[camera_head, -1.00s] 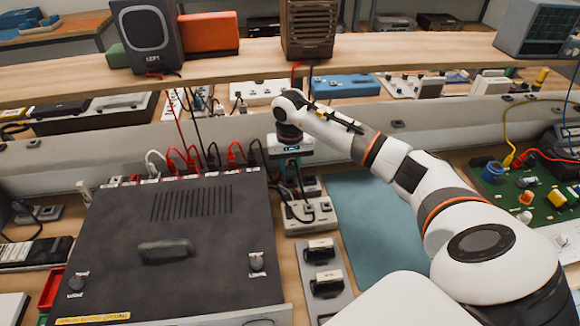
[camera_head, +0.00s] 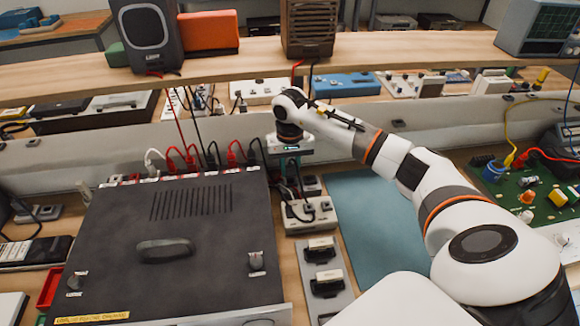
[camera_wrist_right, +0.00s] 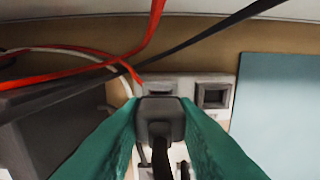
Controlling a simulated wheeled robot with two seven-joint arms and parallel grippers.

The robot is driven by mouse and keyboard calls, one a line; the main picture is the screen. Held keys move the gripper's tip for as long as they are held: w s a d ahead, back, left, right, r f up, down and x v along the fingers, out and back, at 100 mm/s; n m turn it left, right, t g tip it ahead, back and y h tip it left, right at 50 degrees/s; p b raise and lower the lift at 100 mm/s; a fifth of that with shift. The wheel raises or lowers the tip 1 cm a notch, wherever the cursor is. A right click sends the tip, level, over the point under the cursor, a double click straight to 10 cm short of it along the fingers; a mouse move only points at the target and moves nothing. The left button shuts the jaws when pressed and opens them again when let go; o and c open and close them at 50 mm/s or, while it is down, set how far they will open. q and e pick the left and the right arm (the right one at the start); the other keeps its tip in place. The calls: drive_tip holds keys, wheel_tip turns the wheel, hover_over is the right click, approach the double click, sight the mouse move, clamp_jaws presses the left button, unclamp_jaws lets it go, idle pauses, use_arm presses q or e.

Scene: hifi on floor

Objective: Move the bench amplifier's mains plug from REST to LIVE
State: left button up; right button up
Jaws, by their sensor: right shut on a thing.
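My right gripper (camera_wrist_right: 160,104) is shut on a dark grey mains plug (camera_wrist_right: 161,122), with a teal finger on each side and a dark cable below it. The plug is over or against a pale socket strip (camera_wrist_right: 188,81); I cannot tell whether its pins are in. An empty dark socket (camera_wrist_right: 212,96) is to its right. In the head view my right gripper (camera_head: 289,163) points down at the back of the strip (camera_head: 318,215), beside the large dark amplifier case (camera_head: 215,245). The REST and LIVE labels cannot be read. My left gripper is not in view.
Red, white and black leads (camera_head: 190,155) rise behind the amplifier, and some cross the wrist view. A grey block (camera_head: 325,282) with two dark fittings stands in front of the strip. A blue-green mat (camera_head: 375,225) to the right is mostly clear. A wooden shelf (camera_head: 400,52) runs across the back.

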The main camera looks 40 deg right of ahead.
drive_tip(key=shift+f+b, duration=0.75)
idle(0.8)
drive_tip(key=shift+f+b, duration=0.25)
drive_tip(key=shift+b, duration=0.45)
idle(2.3)
drive_tip(key=o, duration=1)
wheel_tip(320, 180, up, 11)
drive_tip(key=shift+b, duration=0.65)
wheel_tip(320, 180, up, 6)
drive_tip(key=p, duration=0.4)
